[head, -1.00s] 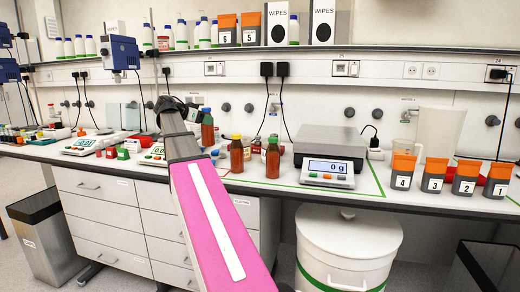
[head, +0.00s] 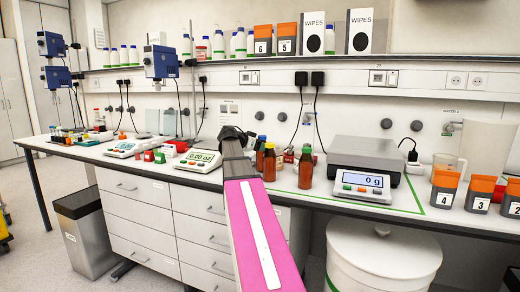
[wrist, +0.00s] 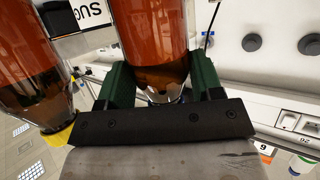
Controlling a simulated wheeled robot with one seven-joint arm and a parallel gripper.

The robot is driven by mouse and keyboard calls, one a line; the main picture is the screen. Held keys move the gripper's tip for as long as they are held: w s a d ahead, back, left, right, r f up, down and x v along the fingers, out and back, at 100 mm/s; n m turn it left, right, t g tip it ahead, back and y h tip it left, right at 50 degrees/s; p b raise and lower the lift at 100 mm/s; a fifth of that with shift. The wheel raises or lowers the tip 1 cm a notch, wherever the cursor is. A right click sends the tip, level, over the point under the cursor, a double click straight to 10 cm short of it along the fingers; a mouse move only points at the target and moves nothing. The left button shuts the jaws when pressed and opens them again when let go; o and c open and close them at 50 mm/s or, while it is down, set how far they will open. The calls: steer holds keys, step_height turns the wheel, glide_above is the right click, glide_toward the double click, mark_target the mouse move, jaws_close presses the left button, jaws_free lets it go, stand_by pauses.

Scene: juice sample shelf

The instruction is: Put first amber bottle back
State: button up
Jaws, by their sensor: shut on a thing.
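My gripper (head: 236,133) reaches over the counter. In the wrist view its green fingers (wrist: 163,82) are shut around an amber bottle (wrist: 152,35), near its neck. Contact of the held bottle with the counter cannot be told.
A balance (head: 364,180) stands right of the bottles, with numbered orange-and-grey containers (head: 445,188) beyond. A second scale (head: 199,160) and small red and green items (head: 160,156) are left of my arm. A shelf (head: 210,64) runs above the counter.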

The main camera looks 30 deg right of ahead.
steer(key=shift+f, duration=0.35)
steer(key=shift+f, duration=0.15)
steer(key=o, duration=1.2)
